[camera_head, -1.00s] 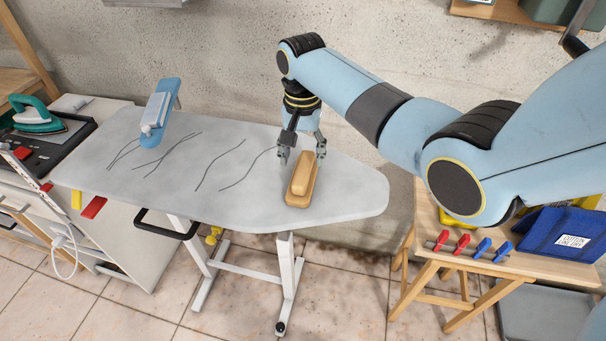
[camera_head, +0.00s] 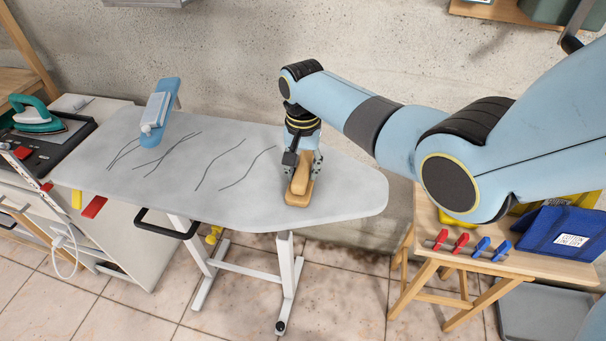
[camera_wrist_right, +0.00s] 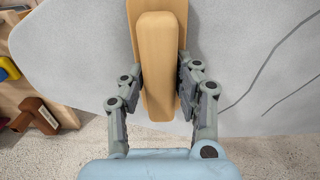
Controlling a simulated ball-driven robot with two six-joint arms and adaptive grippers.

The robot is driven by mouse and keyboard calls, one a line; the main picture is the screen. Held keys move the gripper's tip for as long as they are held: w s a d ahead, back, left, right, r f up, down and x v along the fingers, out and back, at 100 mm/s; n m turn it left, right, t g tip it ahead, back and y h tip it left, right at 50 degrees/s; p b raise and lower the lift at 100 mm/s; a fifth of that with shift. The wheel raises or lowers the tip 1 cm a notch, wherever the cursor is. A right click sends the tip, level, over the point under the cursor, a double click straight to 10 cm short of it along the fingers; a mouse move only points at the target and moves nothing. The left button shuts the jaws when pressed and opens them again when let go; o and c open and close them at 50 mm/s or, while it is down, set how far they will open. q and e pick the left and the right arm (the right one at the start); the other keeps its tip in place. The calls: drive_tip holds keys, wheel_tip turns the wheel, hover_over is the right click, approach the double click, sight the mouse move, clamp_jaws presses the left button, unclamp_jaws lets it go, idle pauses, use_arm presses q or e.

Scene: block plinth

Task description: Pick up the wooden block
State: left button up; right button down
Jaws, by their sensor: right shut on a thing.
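The wooden block (camera_head: 301,179) has a raised grip on a wider base and rests on the grey ironing board (camera_head: 345,190) near its right end. My right gripper (camera_head: 303,165) is lowered over the block from behind. In the right wrist view the block (camera_wrist_right: 160,65) stands between the fingers of my right gripper (camera_wrist_right: 158,85), which are shut on the sides of its upper part. The block's far side is hidden by the gripper in the head view. My left gripper is not in view.
A blue sleeve board (camera_head: 158,110) stands on the left part of the ironing board. A green iron (camera_head: 35,115) sits further left. A wooden stool (camera_head: 440,265) with red and blue clips and a blue bag (camera_head: 560,235) stands at the right. The board's middle is clear apart from dark crease lines.

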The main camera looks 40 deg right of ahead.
sight(304, 166)
idle(0.3)
wheel_tip(304, 166, up, 4)
drive_tip(key=shift+d+r, duration=0.1)
drive_tip(key=shift+r, duration=0.15)
drive_tip(key=s+d+r, duration=0.4)
drive_tip(key=s+r, duration=0.2)
drive_tip(key=s, duration=0.4)
drive_tip(key=shift+s+d+r+p, duration=0.3)
drive_tip(key=c, duration=1.6)
unclamp_jaws()
drive_tip(key=c, duration=0.4)
drive_tip(key=shift+c, duration=0.3)
